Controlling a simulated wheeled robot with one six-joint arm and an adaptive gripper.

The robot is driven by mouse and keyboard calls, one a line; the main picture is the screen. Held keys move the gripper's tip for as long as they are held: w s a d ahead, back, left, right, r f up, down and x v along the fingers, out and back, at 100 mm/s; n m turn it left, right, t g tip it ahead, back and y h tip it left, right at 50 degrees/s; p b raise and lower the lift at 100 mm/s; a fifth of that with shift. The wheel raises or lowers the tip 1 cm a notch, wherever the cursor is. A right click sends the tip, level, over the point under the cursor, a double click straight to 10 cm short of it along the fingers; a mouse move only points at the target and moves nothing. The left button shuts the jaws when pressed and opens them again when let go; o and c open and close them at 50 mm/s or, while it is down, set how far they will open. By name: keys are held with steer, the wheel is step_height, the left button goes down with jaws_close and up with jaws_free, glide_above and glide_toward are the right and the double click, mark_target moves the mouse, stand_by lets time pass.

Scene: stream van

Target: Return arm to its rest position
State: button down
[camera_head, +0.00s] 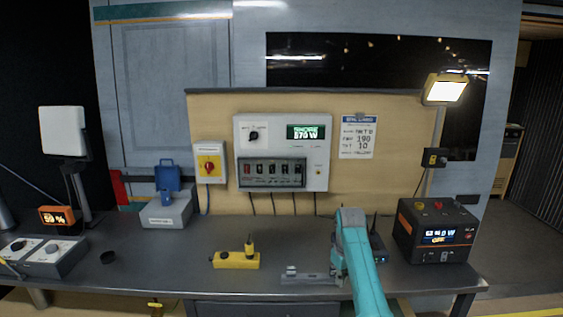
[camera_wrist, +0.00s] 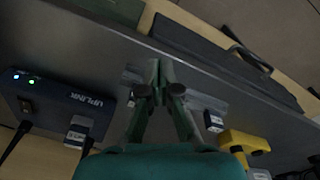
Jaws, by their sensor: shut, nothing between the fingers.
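My gripper (camera_wrist: 160,75) shows in the wrist view with its two dark fingers together and nothing between them. It is over a flat grey metal piece (camera_wrist: 210,100) on the dark bench, near the bench's front edge. I cannot tell the height between them. In the head view my teal arm (camera_head: 358,262) reaches over the bench, right of the middle; it hides the fingers. The same grey piece (camera_head: 305,278) lies just left of the arm there.
A dark UPLINK box (camera_wrist: 62,102) stands beside the arm, partly hidden in the head view (camera_head: 378,250). A yellow block (camera_head: 236,261) lies left of the arm, a black power unit (camera_head: 436,232) right. A breaker panel (camera_head: 281,153) is behind. Bare bench (camera_head: 150,262) lies at left.

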steer(key=s+f+t, duration=0.1)
steer(key=s+f, duration=0.3)
steer(key=f, duration=0.4)
steer(key=s+f+m+t, duration=0.1)
steer(key=s+f, duration=0.3)
steer(key=f, duration=0.3)
steer(key=s+f+t, duration=0.1)
steer(key=s+f, duration=0.3)
steer(key=f, duration=0.4)
steer(key=s+f+m+t, duration=0.15)
steer(key=s+f, duration=0.25)
steer(key=s, duration=0.6)
steer(key=s+f+m+t, duration=0.1)
steer(key=s+f+t, duration=0.25)
steer(key=s, duration=0.65)
steer(key=s+r+t, duration=0.1)
steer(key=s+r, duration=0.4)
steer(key=s, duration=0.6)
steer(key=s+r+t, duration=0.2)
steer(key=s+r, duration=0.2)
steer(key=s, duration=0.6)
steer(key=s+r+m+t, duration=0.1)
steer(key=s+r, duration=0.5)
steer(key=r, duration=0.4)
steer(key=s+r+m+t, duration=0.1)
steer(key=s+r+t, duration=0.1)
steer(key=s+r, duration=0.5)
step_height(320, 180, up, 4)
steer(key=shift+r, duration=0.25)
